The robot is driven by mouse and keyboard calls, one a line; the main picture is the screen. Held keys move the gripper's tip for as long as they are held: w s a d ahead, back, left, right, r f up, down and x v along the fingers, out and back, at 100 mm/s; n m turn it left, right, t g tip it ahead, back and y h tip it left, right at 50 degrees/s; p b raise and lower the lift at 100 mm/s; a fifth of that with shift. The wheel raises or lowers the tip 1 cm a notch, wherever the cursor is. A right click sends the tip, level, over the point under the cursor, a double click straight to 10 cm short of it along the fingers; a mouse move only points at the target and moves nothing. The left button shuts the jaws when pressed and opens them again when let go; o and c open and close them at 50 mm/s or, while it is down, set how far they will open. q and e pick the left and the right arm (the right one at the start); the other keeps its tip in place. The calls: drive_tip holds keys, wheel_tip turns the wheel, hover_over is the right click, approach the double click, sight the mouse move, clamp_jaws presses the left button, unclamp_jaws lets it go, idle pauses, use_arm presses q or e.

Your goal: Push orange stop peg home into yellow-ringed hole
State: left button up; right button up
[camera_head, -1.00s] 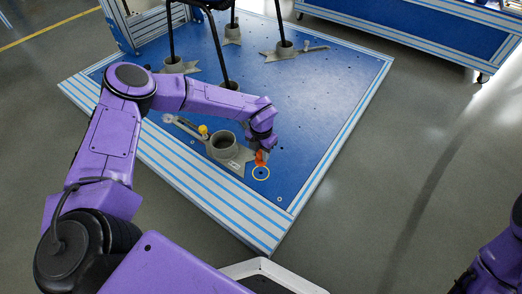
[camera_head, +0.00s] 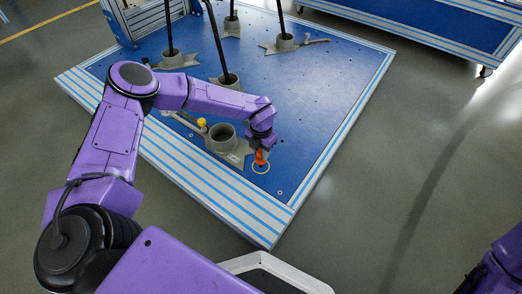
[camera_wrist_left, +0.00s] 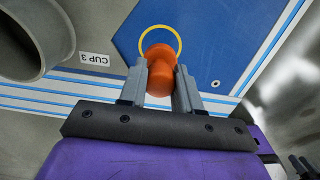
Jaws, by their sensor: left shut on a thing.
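The orange stop peg (camera_head: 260,157) is between the fingers of my left gripper (camera_head: 263,151), which is shut on it. In the left wrist view the peg (camera_wrist_left: 160,70) shows between the two grey fingers of the gripper (camera_wrist_left: 160,85). The yellow ring (camera_head: 261,173) lies on the blue platform just below the peg in the head view. I cannot tell whether the peg's tip is in the hole.
A grey cup (camera_head: 222,137) on a flat base stands left of the peg, labelled CUP 3 (camera_wrist_left: 95,58) in the wrist view. A yellow knob (camera_head: 201,123) sits beside it. Chair legs stand in other cups (camera_head: 285,42) behind. The platform's right side (camera_head: 325,105) is clear.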

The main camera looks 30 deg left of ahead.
sight(261, 158)
use_arm(q)
drive_tip(key=shift+p, duration=0.45)
idle(0.9)
drive_tip(key=shift+f+b, duration=1.35)
drive_tip(key=shift+f, duration=0.6)
drive_tip(key=shift+f, duration=0.25)
drive_tip(key=o, duration=1)
drive_tip(key=shift+o, duration=0.2)
